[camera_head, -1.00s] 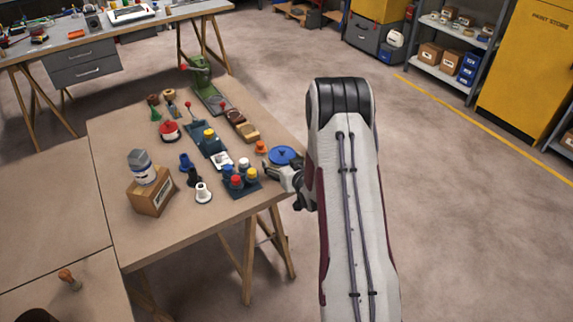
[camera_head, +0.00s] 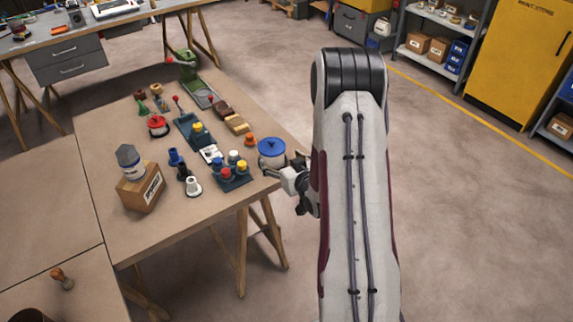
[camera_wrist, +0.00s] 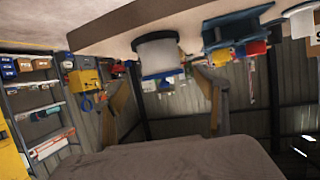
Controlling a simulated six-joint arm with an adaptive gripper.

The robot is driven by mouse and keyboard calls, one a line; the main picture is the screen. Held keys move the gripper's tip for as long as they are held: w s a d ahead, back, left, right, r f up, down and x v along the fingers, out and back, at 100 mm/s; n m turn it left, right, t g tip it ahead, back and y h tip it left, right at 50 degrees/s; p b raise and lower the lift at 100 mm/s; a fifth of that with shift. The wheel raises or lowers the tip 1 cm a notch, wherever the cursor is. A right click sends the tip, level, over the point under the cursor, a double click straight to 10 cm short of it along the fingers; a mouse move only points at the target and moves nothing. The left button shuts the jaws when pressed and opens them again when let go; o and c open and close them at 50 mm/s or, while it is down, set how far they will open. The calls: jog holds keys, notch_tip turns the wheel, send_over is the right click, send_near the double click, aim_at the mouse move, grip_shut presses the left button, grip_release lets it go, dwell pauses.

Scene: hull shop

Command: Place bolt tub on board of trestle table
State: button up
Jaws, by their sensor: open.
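A white tub with a blue lid (camera_head: 272,147) stands upright at the right edge of the brown trestle table board (camera_head: 170,228); it looks like the bolt tub, but I read no label. My gripper (camera_head: 271,173) is beside it on the near right side, at the board's edge, with its fingers partly hidden. The wrist view appears upside down: the board (camera_wrist: 110,28) is along the top, and the white tub (camera_wrist: 157,55) lies ahead between my two spread fingers (camera_wrist: 161,88). My gripper is open; contact with the tub cannot be told.
A blue tray (camera_head: 235,184) of coloured caps stands left of the tub, with an orange piece (camera_head: 249,140) behind. Bare board lies along the near edge. A workbench (camera_head: 105,22) stands behind.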

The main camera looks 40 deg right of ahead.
jog(key=shift+v, duration=1.7)
jog(key=s+a+r+n+g, duration=0.1)
jog(key=s+a+r+g, duration=0.15)
jog(key=a+r, duration=0.45)
jog(key=s+a+r+g, duration=0.2)
jog(key=s+a+r, duration=0.2)
jog(key=r, duration=0.6)
jog(key=s+a+r+g+y, duration=0.1)
jog(key=s+a+r, duration=0.1)
jog(key=s+a, duration=0.2)
jog(key=s+a+r+n+g, duration=0.1)
jog(key=s+a, duration=0.4)
jog(key=s, duration=0.6)
jog(key=s+a+r+g+y, duration=0.1)
jog(key=s+a+r, duration=0.2)
jog(key=s, duration=0.5)
jog(key=shift+a+r+y, duration=0.2)
jog(key=shift+a+y, duration=0.1)
jog(key=shift+a, duration=0.35)
